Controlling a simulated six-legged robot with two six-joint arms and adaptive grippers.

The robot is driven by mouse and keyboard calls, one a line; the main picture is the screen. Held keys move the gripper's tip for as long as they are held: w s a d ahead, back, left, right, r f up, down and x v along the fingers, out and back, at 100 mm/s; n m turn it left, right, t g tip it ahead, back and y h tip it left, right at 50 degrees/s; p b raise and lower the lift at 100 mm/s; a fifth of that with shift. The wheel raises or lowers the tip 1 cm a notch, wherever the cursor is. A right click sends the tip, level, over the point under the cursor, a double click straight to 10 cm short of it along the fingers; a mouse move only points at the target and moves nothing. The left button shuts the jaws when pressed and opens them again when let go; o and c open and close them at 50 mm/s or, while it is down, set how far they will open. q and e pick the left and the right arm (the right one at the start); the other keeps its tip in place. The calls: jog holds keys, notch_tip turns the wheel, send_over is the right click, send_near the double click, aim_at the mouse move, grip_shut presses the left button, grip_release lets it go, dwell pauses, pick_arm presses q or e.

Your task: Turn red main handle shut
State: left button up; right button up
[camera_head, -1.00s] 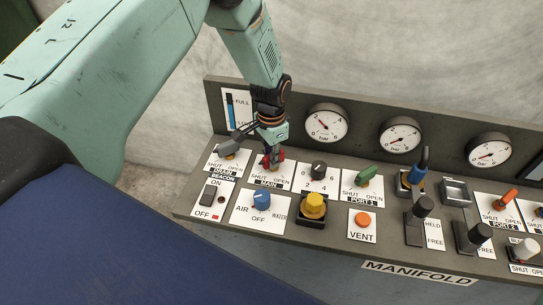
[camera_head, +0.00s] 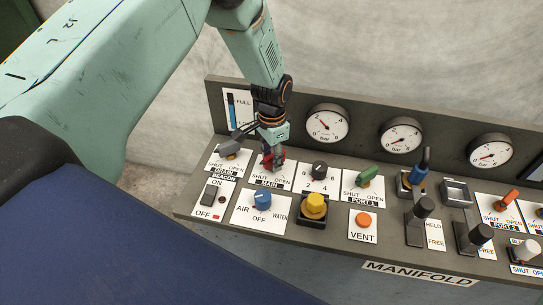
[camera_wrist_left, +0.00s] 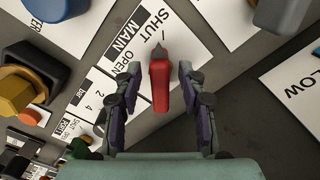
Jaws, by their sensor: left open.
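The red main handle (camera_wrist_left: 159,82) shows in the left wrist view on its white MAIN plate (camera_wrist_left: 125,45), which bears the words SHUT and OPEN. My left gripper (camera_wrist_left: 158,78) is open, with one finger on each side of the handle and a visible gap to each. In the head view the red handle (camera_head: 266,158) is partly hidden by my left gripper (camera_head: 272,160), which points down over it. The handle's narrow grey tip lies near the SHUT word in the wrist view. My right gripper is not in view.
The black numbered knob (camera_head: 319,169) and green port 1 handle (camera_head: 367,174) are to the right. The blue air/water knob (camera_head: 262,200) and yellow knob (camera_head: 316,205) sit in front. Gauges (camera_head: 326,123) stand behind.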

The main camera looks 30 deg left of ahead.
aim_at(272, 155)
pick_arm(q)
notch_tip(272, 155, up, 12)
dwell(0.5)
dwell(0.6)
